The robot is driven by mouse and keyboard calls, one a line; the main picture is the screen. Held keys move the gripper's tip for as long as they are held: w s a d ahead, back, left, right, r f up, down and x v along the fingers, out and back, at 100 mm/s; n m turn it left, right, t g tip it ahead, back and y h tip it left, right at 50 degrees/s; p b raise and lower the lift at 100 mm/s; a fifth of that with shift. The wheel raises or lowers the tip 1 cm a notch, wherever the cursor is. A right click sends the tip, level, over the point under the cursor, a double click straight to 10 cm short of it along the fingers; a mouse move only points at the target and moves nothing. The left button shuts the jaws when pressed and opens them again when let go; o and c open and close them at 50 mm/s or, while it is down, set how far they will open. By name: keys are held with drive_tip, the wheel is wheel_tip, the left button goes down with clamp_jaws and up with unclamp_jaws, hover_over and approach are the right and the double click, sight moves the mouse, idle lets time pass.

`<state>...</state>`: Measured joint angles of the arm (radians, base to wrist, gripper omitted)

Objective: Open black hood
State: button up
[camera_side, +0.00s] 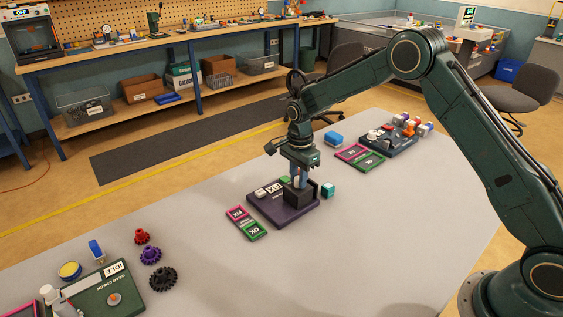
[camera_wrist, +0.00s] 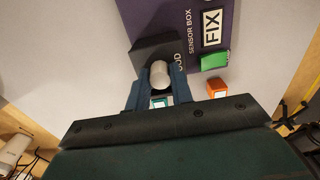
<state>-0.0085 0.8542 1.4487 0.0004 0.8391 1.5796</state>
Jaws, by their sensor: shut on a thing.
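The black hood (camera_side: 297,194) is on the right part of the dark purple sensor box board (camera_side: 268,208) in the side view. In the wrist view the hood (camera_wrist: 148,50) is a dark block beside the board's lettering, with a pale round knob (camera_wrist: 159,74) on it. My gripper (camera_side: 300,179) points down over the hood, and its fingers close on the knob from both sides. What is under the hood is hidden. I cannot tell whether the hood is tilted.
A teal cube (camera_side: 328,189) stands just right of the board. Pink and green cards (camera_side: 247,225) lie at its front left. Gears (camera_side: 162,278) and a green board (camera_side: 103,290) are at lower left.

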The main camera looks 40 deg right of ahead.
drive_tip(key=shift+a, duration=2.75)
drive_tip(key=o, duration=0.5)
drive_tip(key=shift+r, duration=0.15)
wheel_tip(320, 180, up, 6)
drive_tip(key=shift+f, duration=0.15)
